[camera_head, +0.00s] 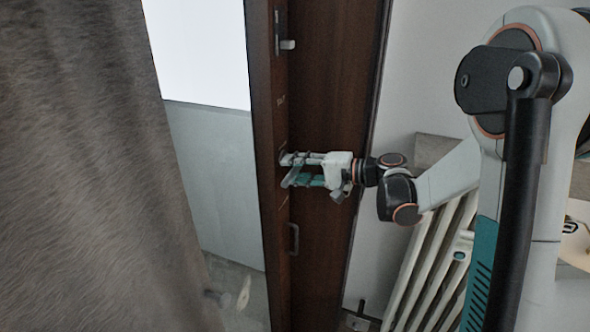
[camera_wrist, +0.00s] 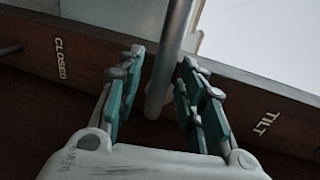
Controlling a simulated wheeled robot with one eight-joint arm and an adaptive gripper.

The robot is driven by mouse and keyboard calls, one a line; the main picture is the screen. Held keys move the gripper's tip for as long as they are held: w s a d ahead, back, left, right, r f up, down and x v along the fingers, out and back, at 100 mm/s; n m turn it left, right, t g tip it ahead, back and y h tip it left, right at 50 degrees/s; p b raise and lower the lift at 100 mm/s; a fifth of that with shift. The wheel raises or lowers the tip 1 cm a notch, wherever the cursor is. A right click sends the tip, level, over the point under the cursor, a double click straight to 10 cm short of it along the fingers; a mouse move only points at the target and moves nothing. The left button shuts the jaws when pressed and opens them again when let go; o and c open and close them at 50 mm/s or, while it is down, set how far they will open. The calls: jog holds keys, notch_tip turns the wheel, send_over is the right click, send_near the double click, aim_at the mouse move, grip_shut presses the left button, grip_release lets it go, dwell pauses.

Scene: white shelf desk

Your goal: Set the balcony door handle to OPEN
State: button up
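The balcony door's dark brown wooden frame (camera_head: 268,225) stands upright in the middle of the head view. The grey bar-shaped handle (camera_wrist: 165,70) shows in the wrist view, running from the top edge down between my fingers. The label CLOSED (camera_wrist: 60,58) is to its left and TILT (camera_wrist: 266,123) to its right; I see no OPEN label. My gripper (camera_wrist: 162,62) is open, with its teal-padded fingers on either side of the handle and gaps to both. In the head view my gripper (camera_head: 289,169) reaches the door from the right and largely hides the handle.
A grey curtain (camera_head: 85,170) fills the left. A white radiator (camera_head: 425,255) stands at the lower right, below my arm. A metal fitting (camera_head: 286,44) sits higher on the frame, and a small dark pull (camera_head: 293,239) lies below my gripper.

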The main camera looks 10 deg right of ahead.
jog(key=v, duration=1.1)
jog(key=shift+s+d, duration=0.25)
jog(key=shift+r, duration=0.2)
